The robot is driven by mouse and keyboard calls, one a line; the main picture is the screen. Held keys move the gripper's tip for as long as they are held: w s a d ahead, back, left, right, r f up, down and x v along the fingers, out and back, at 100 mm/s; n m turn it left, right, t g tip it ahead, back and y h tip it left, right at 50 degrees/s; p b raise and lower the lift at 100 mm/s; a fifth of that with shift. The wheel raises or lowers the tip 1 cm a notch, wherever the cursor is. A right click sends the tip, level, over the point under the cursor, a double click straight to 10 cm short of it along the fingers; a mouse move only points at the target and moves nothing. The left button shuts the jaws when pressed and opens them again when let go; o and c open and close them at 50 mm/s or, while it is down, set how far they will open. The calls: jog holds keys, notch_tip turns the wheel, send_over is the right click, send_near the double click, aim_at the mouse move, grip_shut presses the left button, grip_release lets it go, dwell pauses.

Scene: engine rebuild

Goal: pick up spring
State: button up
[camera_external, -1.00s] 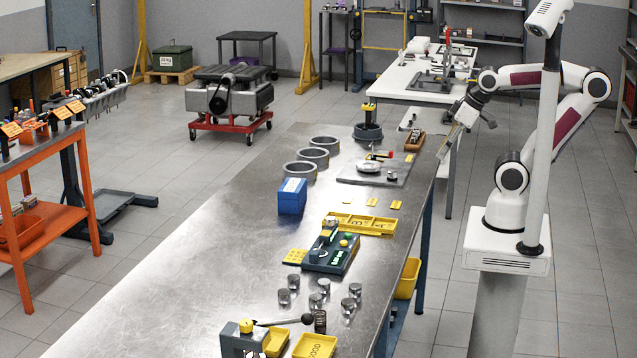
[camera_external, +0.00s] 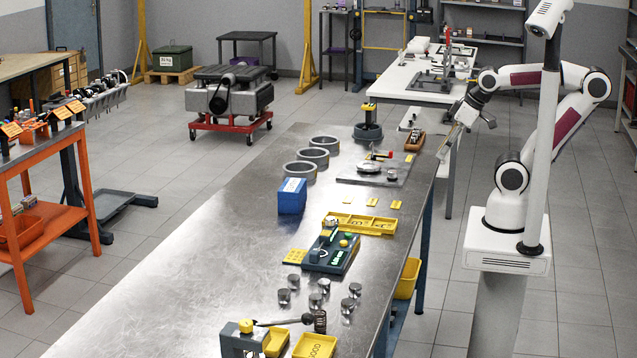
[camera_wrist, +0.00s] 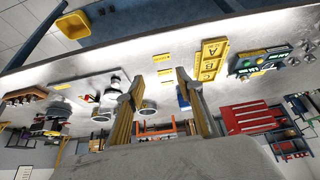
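The spring (camera_external: 320,321) is a small dark coil standing upright on the near end of the long metal workbench (camera_external: 190,262). It stands between the black-handled tool and the cluster of metal pistons (camera_external: 347,306). I cannot make out the spring in the wrist view. My gripper (camera_external: 450,140) hangs at the bench's right edge towards the far end, well away from the spring. In the wrist view my gripper (camera_wrist: 160,80) shows two fingers spread apart with nothing held between them.
A grey fixture (camera_external: 238,342), yellow bins (camera_external: 315,346) and a black-handled tool (camera_external: 290,321) crowd the spring. A green-grey tray (camera_external: 332,255), a blue box (camera_external: 292,196) and grey rings (camera_external: 300,169) stand farther along. The bench's left side is clear.

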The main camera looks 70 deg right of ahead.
jog(key=shift+o, duration=0.3)
jog(key=shift+w, duration=0.15)
jog(key=w+a+r+n+t+y, duration=0.2)
jog(key=w+a+r+n, duration=0.1)
jog(key=w+a, duration=1)
jog(key=w+a+f+n+y, duration=0.1)
jog(key=w+a+n+y, duration=0.1)
jog(key=w+a, duration=0.45)
jog(key=w+a+f+n+y, duration=0.1)
jog(key=w+a, duration=0.3)
jog(key=a, duration=0.5)
jog(key=s+a+f+n+y, duration=0.2)
jog(key=a+f, duration=0.3)
jog(key=a, duration=0.8)
jog(key=s+a+f+n+y, duration=0.2)
jog(key=s+a+f, duration=0.2)
jog(key=a, duration=0.9)
jog(key=s+a+f+n+g+y, duration=0.1)
jog(key=a+f, duration=0.5)
jog(key=a, duration=0.7)
jog(key=shift+s+a+f+n+y, duration=0.15)
jog(key=shift+s+n+y, duration=0.15)
jog(key=shift+s+y, duration=0.25)
jog(key=shift+s+d+f+n+y, duration=0.15)
jog(key=shift+s+n+y, duration=0.2)
jog(key=shift+s, duration=0.25)
jog(key=shift+a, duration=0.1)
